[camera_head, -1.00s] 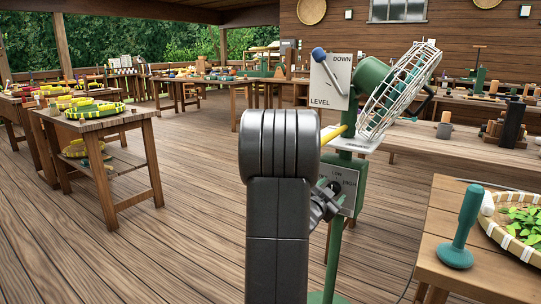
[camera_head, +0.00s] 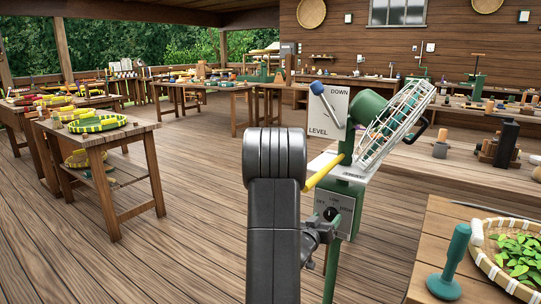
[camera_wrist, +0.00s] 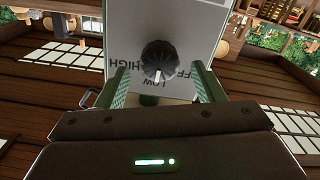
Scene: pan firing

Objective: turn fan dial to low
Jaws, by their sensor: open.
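The fan dial (camera_head: 331,213) is a black knob on a pale panel (camera_head: 348,203) on the green fan stand. In the wrist view the dial (camera_wrist: 160,58) sits between the green fingers of my gripper (camera_wrist: 160,74), with a gap on each side. My gripper is open and holds nothing. The words HIGH, LOW and OFF show upside down around the dial. A pale mark on the dial points toward the LOW side; its exact setting is hard to tell. In the head view my gripper (camera_head: 320,234) is just below and in front of the panel, its fingers partly hidden.
The caged fan (camera_head: 392,125) is above the panel, with a yellow bar (camera_head: 322,174) and a LEVEL/DOWN sign (camera_head: 328,108) beside it. A table with a leaf-filled basket (camera_head: 484,262) and a green tool (camera_head: 450,265) stands at right.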

